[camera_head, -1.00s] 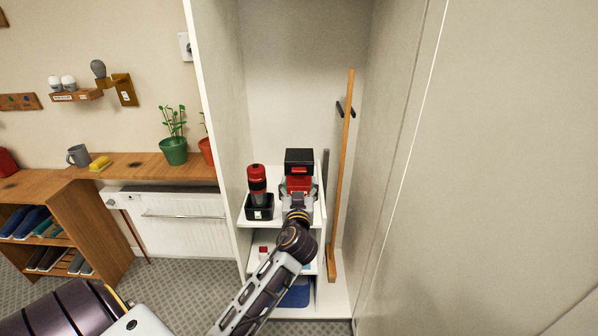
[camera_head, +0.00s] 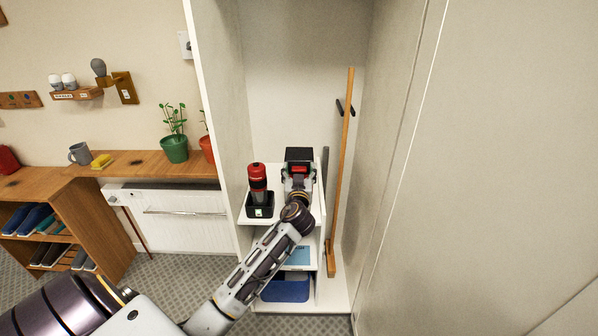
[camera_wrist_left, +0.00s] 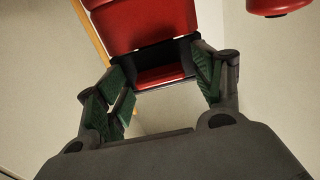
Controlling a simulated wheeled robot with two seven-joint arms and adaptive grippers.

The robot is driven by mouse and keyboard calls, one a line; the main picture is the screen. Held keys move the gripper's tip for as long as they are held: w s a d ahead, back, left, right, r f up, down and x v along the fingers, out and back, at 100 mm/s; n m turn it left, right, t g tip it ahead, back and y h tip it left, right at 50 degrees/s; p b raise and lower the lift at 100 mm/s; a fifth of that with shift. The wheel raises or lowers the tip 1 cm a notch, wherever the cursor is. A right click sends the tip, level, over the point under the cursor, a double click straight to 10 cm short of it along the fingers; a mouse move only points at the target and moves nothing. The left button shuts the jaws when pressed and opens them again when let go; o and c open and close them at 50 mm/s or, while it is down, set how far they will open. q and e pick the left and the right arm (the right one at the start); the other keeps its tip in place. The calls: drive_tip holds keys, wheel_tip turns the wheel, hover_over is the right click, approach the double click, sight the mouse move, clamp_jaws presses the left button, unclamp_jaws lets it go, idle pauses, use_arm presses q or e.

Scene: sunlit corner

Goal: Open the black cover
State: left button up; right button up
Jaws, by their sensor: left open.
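The black cover (camera_head: 299,154) tops a red box-like unit (camera_head: 297,169) on the cabinet's upper shelf. My left gripper (camera_head: 298,177) is at the near side of this unit, just below the cover, and hides much of its front. In the left wrist view the gripper (camera_wrist_left: 160,80) is open, its green-padded fingers on either side of a red and black part (camera_wrist_left: 162,75) of the unit. A larger red surface (camera_wrist_left: 150,22) lies beyond. I cannot tell whether the fingers touch it, or how far the cover is raised. My right gripper is out of view.
A red bottle-like thing (camera_head: 257,180) stands in a black holder (camera_head: 260,207) left of the unit. A wooden pole (camera_head: 341,170) stands at the right. The cabinet's left wall (camera_head: 215,110) and right wall (camera_head: 395,150) flank my arm. The space above the unit is free.

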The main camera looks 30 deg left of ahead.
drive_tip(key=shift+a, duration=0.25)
use_arm(q)
drive_tip(key=c, duration=1.5)
drive_tip(key=shift+o, duration=0.2)
drive_tip(key=shift+r, duration=0.1)
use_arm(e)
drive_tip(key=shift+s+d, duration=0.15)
use_arm(q)
drive_tip(key=shift+r, duration=0.1)
drive_tip(key=shift+w+r, duration=0.1)
drive_tip(key=shift+r, duration=0.05)
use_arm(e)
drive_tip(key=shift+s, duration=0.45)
